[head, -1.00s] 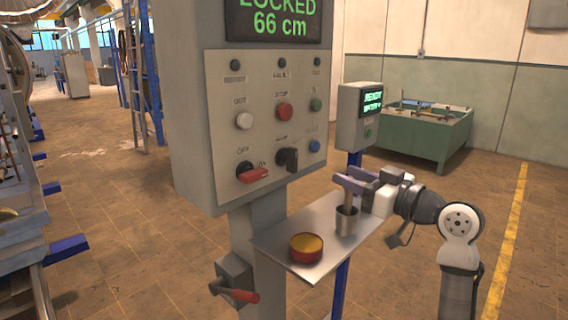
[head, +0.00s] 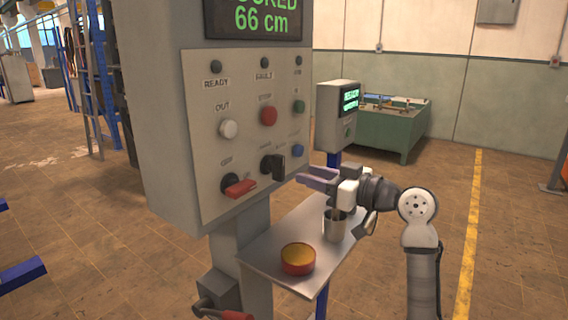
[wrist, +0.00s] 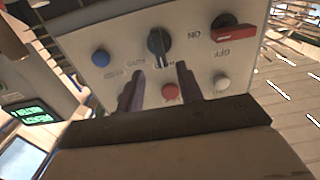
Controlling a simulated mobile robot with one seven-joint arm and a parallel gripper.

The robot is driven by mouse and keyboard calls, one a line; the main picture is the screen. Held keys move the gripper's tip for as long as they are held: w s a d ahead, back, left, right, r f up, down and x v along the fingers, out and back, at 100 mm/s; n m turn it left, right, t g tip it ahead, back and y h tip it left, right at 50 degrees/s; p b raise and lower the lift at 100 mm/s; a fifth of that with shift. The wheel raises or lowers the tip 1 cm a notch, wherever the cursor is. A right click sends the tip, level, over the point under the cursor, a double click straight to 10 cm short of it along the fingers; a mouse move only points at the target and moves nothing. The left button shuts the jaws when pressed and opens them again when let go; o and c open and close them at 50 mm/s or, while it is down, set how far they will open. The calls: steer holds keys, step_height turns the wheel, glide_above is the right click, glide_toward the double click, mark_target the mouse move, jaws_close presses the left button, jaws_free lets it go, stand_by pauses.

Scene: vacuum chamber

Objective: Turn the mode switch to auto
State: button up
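The mode switch is a black rotary knob (head: 272,165) at the lower middle of the grey control panel (head: 210,170), between the red-handled switch (head: 238,188) and the blue button (head: 297,151). In the wrist view the knob (wrist: 158,45) shows upside down, straight ahead of my fingers. Its label is partly hidden and too blurred to read surely. My gripper (head: 308,174) points at the panel from the right, a short way off the knob. In the wrist view my gripper (wrist: 160,70) is open, its fingers apart with nothing between them.
A small shelf (head: 270,243) juts out below the panel, holding a metal cup (head: 335,228) under my gripper and a red-rimmed yellow round container (head: 298,260). White (head: 228,129), red (head: 268,116) and green (head: 299,107) buttons sit above the knob. A small display box (head: 330,115) stands behind.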

mark_target(283, 167)
steer(key=p+x, duration=0.1)
steer(key=x, duration=0.6)
steer(key=shift+w+a, duration=0.2)
steer(key=shift+a, duration=0.05)
steer(key=shift+c, duration=0.5)
jaws_close()
